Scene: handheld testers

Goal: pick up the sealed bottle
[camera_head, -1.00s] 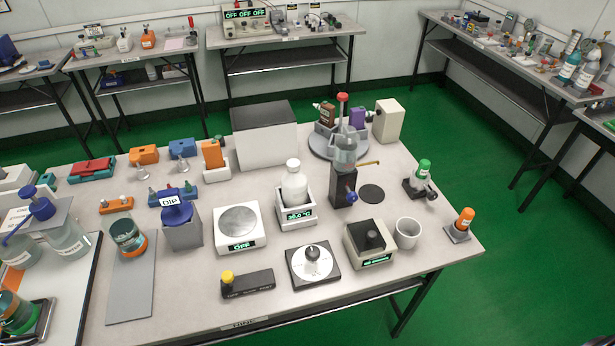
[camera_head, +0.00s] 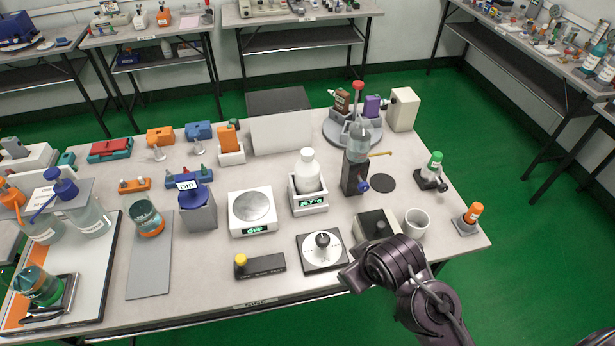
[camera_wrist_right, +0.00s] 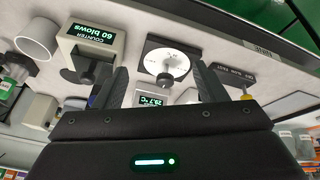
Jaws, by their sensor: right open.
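A white capped bottle (camera_head: 307,172) stands upright in a white holder (camera_head: 311,203) with a green lit display, in the middle of the table; it is the likeliest sealed bottle, though I cannot read a label. In the right wrist view the holder's display (camera_wrist_right: 156,101) shows between my fingers; the bottle is not clearly seen there. My right arm comes in at the lower right, near the table's front edge. My right gripper (camera_wrist_right: 160,85) is open, with nothing seen held between its fingers, apart from the bottle. My left gripper is not in view.
A knobbed plate (camera_head: 321,262), a counter box (camera_head: 371,224) and a white cup (camera_head: 417,222) stand near the front edge. A balance (camera_head: 252,222) is left of the holder; a dark stand (camera_head: 354,178) is right of it. Green-capped (camera_head: 433,167) and orange-capped (camera_head: 472,213) containers stand at right.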

